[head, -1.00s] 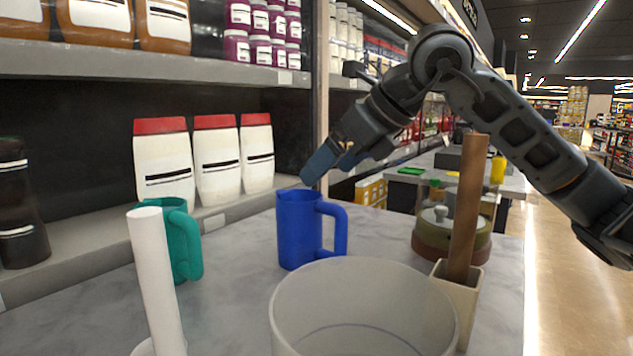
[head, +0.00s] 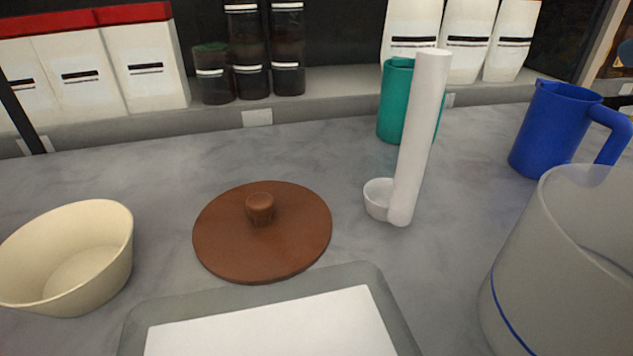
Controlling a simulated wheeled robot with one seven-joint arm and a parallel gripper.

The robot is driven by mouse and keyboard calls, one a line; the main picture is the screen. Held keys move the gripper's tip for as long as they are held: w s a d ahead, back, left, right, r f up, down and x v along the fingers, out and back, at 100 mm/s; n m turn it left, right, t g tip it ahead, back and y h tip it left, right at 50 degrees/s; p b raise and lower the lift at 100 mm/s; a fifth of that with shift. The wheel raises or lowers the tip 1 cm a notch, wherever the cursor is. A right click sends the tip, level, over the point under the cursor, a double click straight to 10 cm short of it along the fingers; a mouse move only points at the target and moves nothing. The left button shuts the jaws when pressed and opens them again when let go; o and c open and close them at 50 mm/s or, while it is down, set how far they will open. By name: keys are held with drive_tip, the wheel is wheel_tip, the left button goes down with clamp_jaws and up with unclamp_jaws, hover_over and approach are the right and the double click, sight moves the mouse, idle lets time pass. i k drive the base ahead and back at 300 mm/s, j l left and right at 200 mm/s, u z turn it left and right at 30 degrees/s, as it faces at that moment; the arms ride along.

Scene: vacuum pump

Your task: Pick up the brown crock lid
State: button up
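The brown crock lid (head: 290,240) lies flat on the grey counter near the middle of the head view. It is a round disc with a short round knob (head: 260,208) on top. Nothing covers it, and it lies just behind the grey-rimmed tray. My gripper is not in the head view now, so its state and its distance from the lid cannot be seen.
A cream bowl (head: 112,262) stands left of the lid. A grey-rimmed tray (head: 384,296) is in front. A white cylinder with a small cup (head: 418,130), a teal mug (head: 393,110), a blue jug (head: 550,130) and a large translucent container (head: 545,290) stand to the right.

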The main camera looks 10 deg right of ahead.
sight(264, 232)
drive_tip(key=k+l, duration=0.3)
drive_tip(key=k, duration=0.15)
drive_tip(key=k+l, duration=0.35)
drive_tip(key=k, duration=0.1)
